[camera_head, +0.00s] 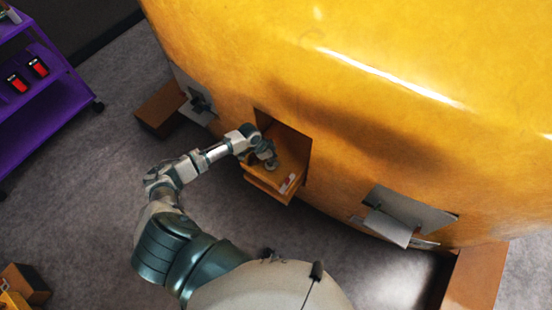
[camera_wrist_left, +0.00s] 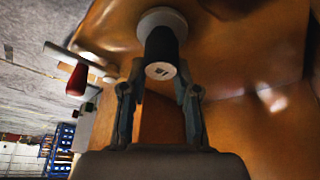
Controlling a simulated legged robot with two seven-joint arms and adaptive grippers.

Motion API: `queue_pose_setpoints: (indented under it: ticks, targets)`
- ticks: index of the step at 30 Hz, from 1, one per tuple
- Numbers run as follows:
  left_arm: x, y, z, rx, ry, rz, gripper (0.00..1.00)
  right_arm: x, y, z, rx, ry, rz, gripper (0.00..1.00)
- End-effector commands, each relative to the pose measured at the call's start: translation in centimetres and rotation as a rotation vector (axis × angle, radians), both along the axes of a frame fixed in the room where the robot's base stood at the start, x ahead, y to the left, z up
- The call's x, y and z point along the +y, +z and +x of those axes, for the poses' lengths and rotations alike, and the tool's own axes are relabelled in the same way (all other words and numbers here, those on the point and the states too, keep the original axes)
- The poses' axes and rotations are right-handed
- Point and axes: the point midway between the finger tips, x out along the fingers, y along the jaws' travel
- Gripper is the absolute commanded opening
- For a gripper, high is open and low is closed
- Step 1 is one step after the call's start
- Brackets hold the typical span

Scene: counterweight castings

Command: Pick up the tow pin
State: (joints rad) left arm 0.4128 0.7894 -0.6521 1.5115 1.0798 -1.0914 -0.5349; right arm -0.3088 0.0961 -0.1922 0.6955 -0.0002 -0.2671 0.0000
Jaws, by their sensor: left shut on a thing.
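The tow pin (camera_wrist_left: 162,45), as I take it, is a dark cylinder with a pale round flange and a small marking on its near end. In the wrist view it stands between the fingers of my left gripper (camera_wrist_left: 160,80), which is shut on it. In the head view my left gripper (camera_head: 268,156) reaches into a square recess (camera_head: 291,145) in the yellow casting; the pin is small and hard to make out there. The pin's far end is hidden. My right gripper is not in view.
The yellow casting (camera_head: 400,60) fills the upper right. An orange ledge (camera_head: 266,189) juts below the recess. Grey metal plates (camera_head: 412,208) stick out at right. A purple cart (camera_head: 40,110) stands at left. A red-handled thing (camera_wrist_left: 76,80) shows in the wrist view.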

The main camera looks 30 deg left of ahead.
Motion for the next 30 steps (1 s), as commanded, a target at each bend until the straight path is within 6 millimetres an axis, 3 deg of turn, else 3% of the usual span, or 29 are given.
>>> queue_pose_setpoints:
  ticks: [1,6,11,30]
  targets:
    - [1.3,1.5,0.0,0.002,0.008,0.024,0.0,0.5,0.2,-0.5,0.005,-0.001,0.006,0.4]
    - [1.0,5.1,0.2,-0.01,0.01,0.027,0.0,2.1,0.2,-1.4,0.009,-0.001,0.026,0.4]
    - [0.8,8.4,0.6,-0.016,0.01,0.024,0.0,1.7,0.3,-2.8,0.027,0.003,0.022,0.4]
    - [0.2,20.3,0.9,-0.015,0.006,0.017,0.0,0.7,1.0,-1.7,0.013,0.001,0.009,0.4]
